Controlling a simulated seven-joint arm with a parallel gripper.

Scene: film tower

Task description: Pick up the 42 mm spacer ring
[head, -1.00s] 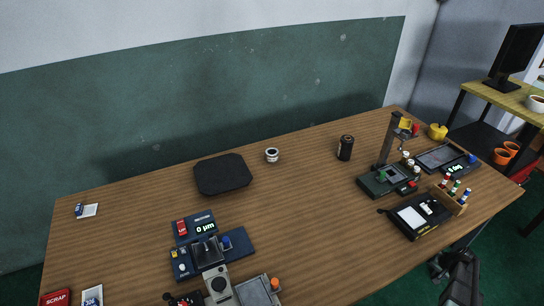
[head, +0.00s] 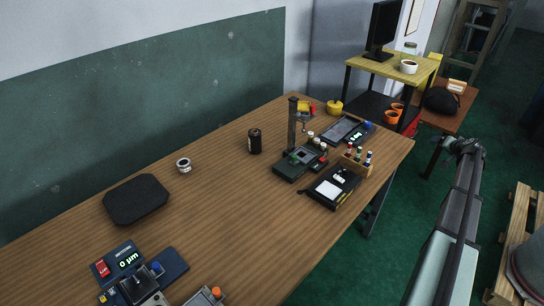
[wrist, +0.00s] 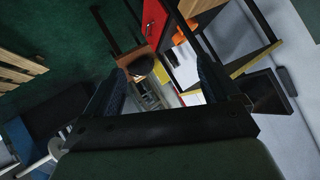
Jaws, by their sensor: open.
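A small round white piece with a dark top opening (head: 184,165) stands on the wooden table (head: 225,215), between the black pad and the black cylinder. It looks ring-like, but I cannot read any size on it, so I cannot tell whether it is the 42 mm spacer ring. My gripper (head: 463,147) is off the table's right side, above the green floor and far from that piece. In the wrist view my gripper (wrist: 158,68) is open, with nothing between its fingers. No ring shows in the wrist view.
A black pad (head: 136,199), a black cylinder (head: 254,141), a post-mounted device (head: 292,125) and a gauge reading 0 µm (head: 128,258) stand on the table. A vial rack (head: 357,162) sits near the right edge. A yellow-topped side table (head: 395,66) stands beyond. The table's middle is clear.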

